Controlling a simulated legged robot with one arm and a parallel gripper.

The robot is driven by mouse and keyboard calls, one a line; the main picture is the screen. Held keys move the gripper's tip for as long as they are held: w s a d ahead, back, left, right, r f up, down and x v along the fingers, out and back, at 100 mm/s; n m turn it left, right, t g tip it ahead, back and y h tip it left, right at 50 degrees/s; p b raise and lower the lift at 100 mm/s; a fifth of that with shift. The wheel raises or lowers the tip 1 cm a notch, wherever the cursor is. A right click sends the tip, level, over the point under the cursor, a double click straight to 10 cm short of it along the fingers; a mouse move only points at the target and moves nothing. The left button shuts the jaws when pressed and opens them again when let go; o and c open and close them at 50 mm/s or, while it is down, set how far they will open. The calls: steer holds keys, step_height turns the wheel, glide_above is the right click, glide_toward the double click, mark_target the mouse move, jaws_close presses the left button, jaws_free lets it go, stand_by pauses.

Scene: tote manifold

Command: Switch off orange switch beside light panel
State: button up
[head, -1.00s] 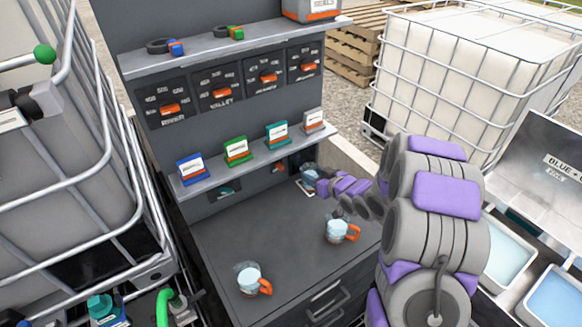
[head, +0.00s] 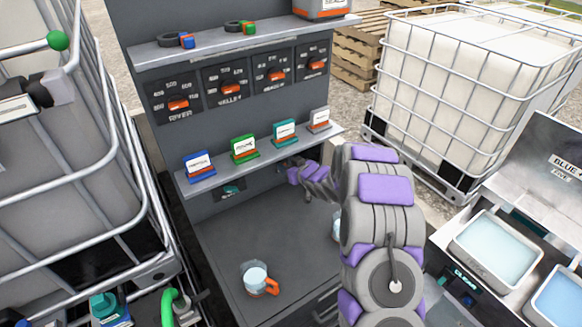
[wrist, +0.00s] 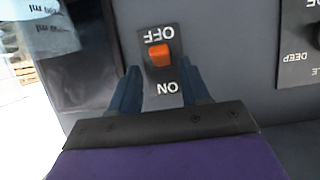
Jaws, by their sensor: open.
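The orange switch (wrist: 160,55) sits on a dark plate on a grey wall in the wrist view. Its labels read upside down, OFF above the switch and ON below it. I cannot tell which way it is pressed. My gripper (wrist: 162,72) is open and empty, with one blue finger on each side of the plate's lower part. Contact cannot be told. In the head view my gripper (head: 294,173) is under the lower shelf, and the switch is largely hidden there. A dark panel (wrist: 300,45) with a knob and the word DEEP is at the wrist view's right.
The lower shelf (head: 262,158) with several labelled boxes hangs just above my gripper. A mug (head: 254,278) with an orange handle stands on the grey worktop (head: 285,235). A second mug (head: 336,227) is partly hidden by my arm. Caged tanks stand on both sides.

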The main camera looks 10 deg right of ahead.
steer(key=shift+a, duration=0.95)
steer(key=d, duration=0.2)
steer(key=shift+d, duration=0.4)
steer(key=c, duration=0.4)
steer(key=shift+s, duration=0.1)
steer(key=shift+c, duration=1)
steer(key=shift+a, duration=0.25)
steer(key=shift+c, duration=0.7)
steer(key=shift+a, duration=0.55)
jaws_close()
steer(key=shift+d, duration=0.35)
steer(key=shift+s+a+f+t+y+b, duration=0.1)
steer(key=shift+f+t+y+b, duration=0.45)
steer(key=shift+t, duration=0.4)
steer(key=shift+s+f+t+y+b, duration=0.1)
steer(key=shift+f+t+y+b, duration=0.45)
steer(key=shift+t, duration=0.4)
